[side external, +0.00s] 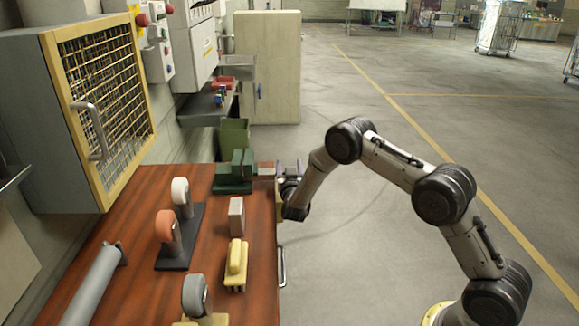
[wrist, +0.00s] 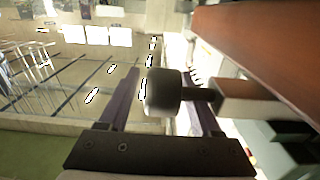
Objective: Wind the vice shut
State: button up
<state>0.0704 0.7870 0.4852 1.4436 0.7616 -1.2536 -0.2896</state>
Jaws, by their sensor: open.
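The green vice (side external: 235,172) sits at the far right corner of the wooden bench (side external: 150,240). A reddish block (side external: 265,168) at its right end reaches towards the bench edge. My gripper (side external: 288,180) is just off that edge, beside the vice. In the wrist view my gripper (wrist: 159,75) is open, and a dark round knob (wrist: 163,93) shows between its two fingers. The knob is on a short shaft (wrist: 203,95) joined to a pale-ended bar (wrist: 245,98). I cannot tell whether either finger touches the knob. The vice jaws' gap is not clear.
On the bench are a grey block (side external: 236,217), a yellow brush-like block (side external: 236,265), a stand with white and orange rollers (side external: 165,226), a grey roller (side external: 195,296) and a grey tube (side external: 93,286). A mesh-door cabinet (side external: 100,95) stands left.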

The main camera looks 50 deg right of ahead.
grip_shut()
dwell(0.4)
jog(key=shift+f+g+y, duration=0.4)
jog(key=shift+g+y, duration=0.65)
jog(key=shift+f+g+y, duration=0.4)
jog(key=shift+g+y, duration=0.6)
jog(key=shift+f+g+y, duration=0.4)
jog(key=shift+g+y, duration=0.65)
jog(key=shift+a+f+g+y, duration=0.1)
jog(key=shift+g+y, duration=0.2)
grip_release()
